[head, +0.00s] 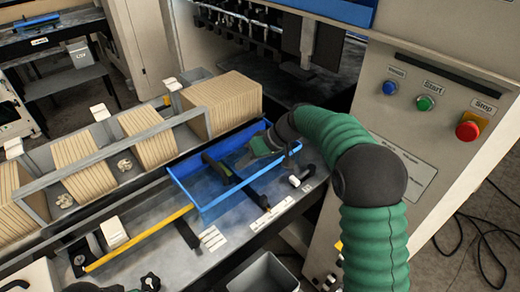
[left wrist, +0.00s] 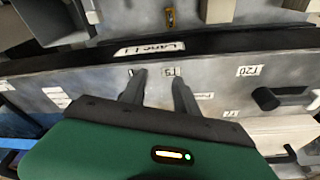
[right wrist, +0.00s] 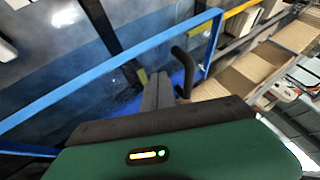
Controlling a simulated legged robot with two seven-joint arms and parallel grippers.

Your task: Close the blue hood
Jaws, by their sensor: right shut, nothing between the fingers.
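The blue hood (head: 250,184) is a blue frame with a clear, bluish panel. In the head view it lies low over the lane right of centre; I cannot tell whether its rim touches the bed. In the right wrist view its blue frame (right wrist: 115,72) crosses the picture, with a black curved handle (right wrist: 186,62) near its corner. My right gripper (head: 248,160) is over the hood, its fingers (right wrist: 157,76) together, empty and beside the handle. My left gripper (left wrist: 155,78) has its fingers apart with nothing between them, facing the labelled machine edge.
Rows of kraft-coloured stacks (head: 222,98) stand in a grey rack behind the hood. A panel with blue, green and red buttons (head: 425,103) is at the right. A yellow bar (head: 138,240) runs along the lane. A grey bin (head: 263,274) stands in front.

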